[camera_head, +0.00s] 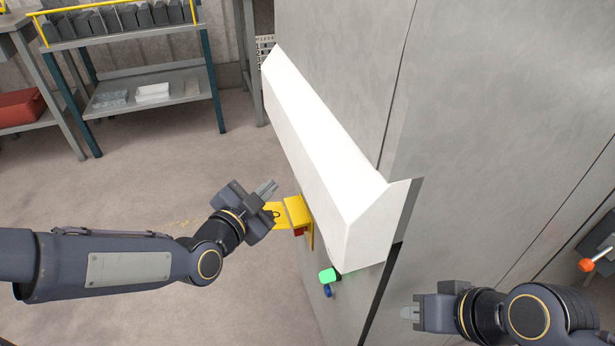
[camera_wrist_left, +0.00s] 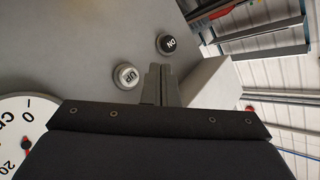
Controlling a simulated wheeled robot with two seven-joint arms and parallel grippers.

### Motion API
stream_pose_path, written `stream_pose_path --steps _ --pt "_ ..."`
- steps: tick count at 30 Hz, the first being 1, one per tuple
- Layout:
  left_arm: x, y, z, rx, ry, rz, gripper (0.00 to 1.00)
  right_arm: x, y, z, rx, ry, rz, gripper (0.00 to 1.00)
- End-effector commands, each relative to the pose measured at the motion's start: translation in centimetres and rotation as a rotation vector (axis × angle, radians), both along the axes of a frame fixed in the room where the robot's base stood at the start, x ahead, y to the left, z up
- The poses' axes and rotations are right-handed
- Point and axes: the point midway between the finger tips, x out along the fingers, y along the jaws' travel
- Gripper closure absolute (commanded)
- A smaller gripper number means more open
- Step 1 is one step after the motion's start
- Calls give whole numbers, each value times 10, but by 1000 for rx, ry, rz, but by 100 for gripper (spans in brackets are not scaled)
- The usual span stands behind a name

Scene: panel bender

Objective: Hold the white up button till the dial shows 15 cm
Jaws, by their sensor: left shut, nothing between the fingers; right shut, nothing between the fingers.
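The white UP button (camera_wrist_left: 126,75) shows on a grey panel in the left wrist view, with the dark DN button (camera_wrist_left: 167,44) up and to its right. The dial (camera_wrist_left: 24,130) is cut off at the lower left. Its 0, 20 and part of "cm" show, with a bit of red; I cannot read its value. My left gripper (camera_head: 268,188) is shut and empty beside the machine. Its fingertips (camera_wrist_left: 158,70) appear just right of the UP button; I cannot tell whether they touch anything. My right gripper (camera_head: 408,313) is shut and empty at the lower right. The head view hides both buttons and the dial.
The grey machine (camera_head: 480,130) has a sloping white cover (camera_head: 325,150). A yellow bracket (camera_head: 297,211) with a red part, a green knob (camera_head: 328,275) and a blue knob (camera_head: 327,291) are near my left gripper. A shelf rack (camera_head: 150,88) stands behind; the floor between is clear.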

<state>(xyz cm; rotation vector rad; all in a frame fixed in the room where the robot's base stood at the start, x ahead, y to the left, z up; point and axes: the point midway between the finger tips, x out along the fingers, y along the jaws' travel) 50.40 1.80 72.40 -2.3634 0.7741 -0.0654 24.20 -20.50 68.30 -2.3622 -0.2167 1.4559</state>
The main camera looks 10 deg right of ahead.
Motion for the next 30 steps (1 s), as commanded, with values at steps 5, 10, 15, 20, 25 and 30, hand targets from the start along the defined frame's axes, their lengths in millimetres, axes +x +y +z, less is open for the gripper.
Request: stream_pose_path --steps 5,10,15,20,25,30 --pt "0 2 0 0 5 3 100 0 0 0 0 0 0 100" --pt "-12 30 2 -1 117 50 100 0 0 0 0 0 0 100" --pt "-54 97 -2 -63 403 212 100 0 0 0 0 0 0 100" --pt "-123 155 -12 -224 719 428 100 0 0 0 0 0 0 100" --pt "-200 184 -26 -430 998 616 100 0 0 0 0 0 0 100" --pt "-248 187 -35 -567 1173 719 100 0 0 0 0 0 0 100"
